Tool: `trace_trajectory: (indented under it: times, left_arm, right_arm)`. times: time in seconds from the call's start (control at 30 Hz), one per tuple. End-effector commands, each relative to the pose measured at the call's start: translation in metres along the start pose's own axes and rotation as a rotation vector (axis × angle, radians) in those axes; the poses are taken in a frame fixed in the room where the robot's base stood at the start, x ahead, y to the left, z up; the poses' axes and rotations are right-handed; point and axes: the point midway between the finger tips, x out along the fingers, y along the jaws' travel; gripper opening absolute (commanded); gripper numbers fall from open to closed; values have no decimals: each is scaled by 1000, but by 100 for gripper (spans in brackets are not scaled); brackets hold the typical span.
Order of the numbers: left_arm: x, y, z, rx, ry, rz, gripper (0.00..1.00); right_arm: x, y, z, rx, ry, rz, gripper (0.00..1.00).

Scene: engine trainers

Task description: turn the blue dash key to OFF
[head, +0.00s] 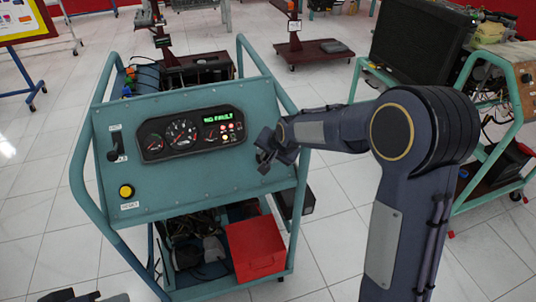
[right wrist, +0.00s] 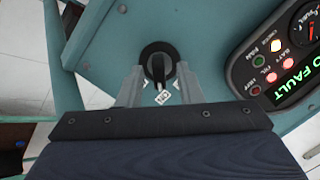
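The teal dash panel (head: 185,180) of an engine trainer faces me. Its key switch shows in the right wrist view as a round black collar with a dark key (right wrist: 157,66), its grip pointing down towards a small white label (right wrist: 163,97) that seems to read ON. My right gripper (head: 270,150) is at the panel's right side and hides the switch in the head view. In the right wrist view its two grey fingers (right wrist: 160,78) stand apart on either side of the key, with gaps visible. A dark part at the lower left edge may be my left gripper (head: 85,298).
The gauge cluster (head: 190,133) left of my right gripper reads NO FAULT in green, with some lamps lit. A lever (head: 117,145) and yellow button (head: 127,191) are on the panel's left. A red box (head: 256,248) sits on the lower shelf. Another trainer (head: 425,45) stands right.

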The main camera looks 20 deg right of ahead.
Motion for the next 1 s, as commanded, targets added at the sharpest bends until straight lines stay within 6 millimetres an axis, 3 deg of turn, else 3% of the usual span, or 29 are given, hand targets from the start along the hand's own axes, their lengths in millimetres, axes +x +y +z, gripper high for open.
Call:
trace_trajectory:
  times: [0.33, 0.6, 1.0]
  left_arm:
    - [0, 0, 0, 0, 0, 0, 36]
    - [0, 0, 0, 0, 0, 0, 36]
    - [0, 0, 0, 0, 0, 0, 36]
  right_arm:
    - [6, 0, 0, 0, -1, 0, 33]
    - [5, 0, 0, 0, -1, 0, 0]
    - [5, 0, 0, -48, -1, 9, 0]
